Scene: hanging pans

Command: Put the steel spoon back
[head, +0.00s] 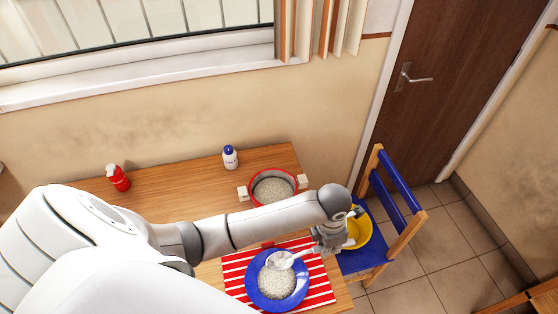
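A pale, shiny spoon (281,261) shows over the blue plate (253,290), its bowl above white, rice-like food. Its handle runs up and right to the fingers of my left gripper (328,244), which is at the upper right of the plate, near the table's right edge. The fingers are small and partly hidden, so I cannot tell whether they are closed on the handle or only beside it. My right gripper is not in view.
The plate lies on a red-and-white striped mat (234,268). Behind my arm stands a red pot (253,199) with pale contents. A white bottle (230,158) and red bottle (118,179) stand farther back. A yellow bowl (361,228) is on the blue chair (385,205).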

